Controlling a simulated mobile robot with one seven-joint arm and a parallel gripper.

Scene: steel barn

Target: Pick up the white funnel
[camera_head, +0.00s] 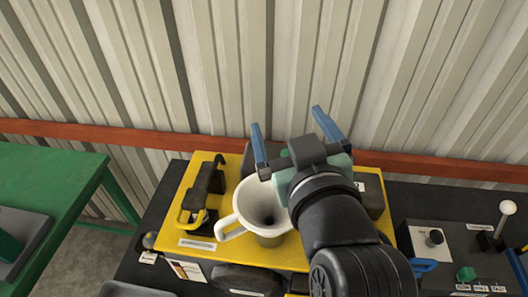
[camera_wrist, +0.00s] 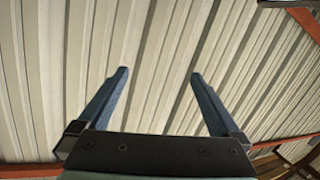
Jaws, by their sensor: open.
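The white funnel (camera_head: 240,221) stands on a yellow board in the head view, its wide mouth facing up and its handle on the left. Part of its right rim is close to or behind my arm in the picture. My gripper (camera_head: 288,130) is above and beyond the funnel, with two blue fingers spread apart and nothing between them. In the wrist view, my gripper (camera_wrist: 158,75) is open and points at the corrugated wall. The funnel does not show in the wrist view.
The yellow board (camera_head: 285,260) holds a black and yellow tool (camera_head: 203,190) left of the funnel. A control panel with a white-knobbed lever (camera_head: 507,208) lies to the right. A green table (camera_head: 45,190) stands at left. The corrugated wall (camera_head: 230,70) and red rail (camera_head: 110,131) close off the back.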

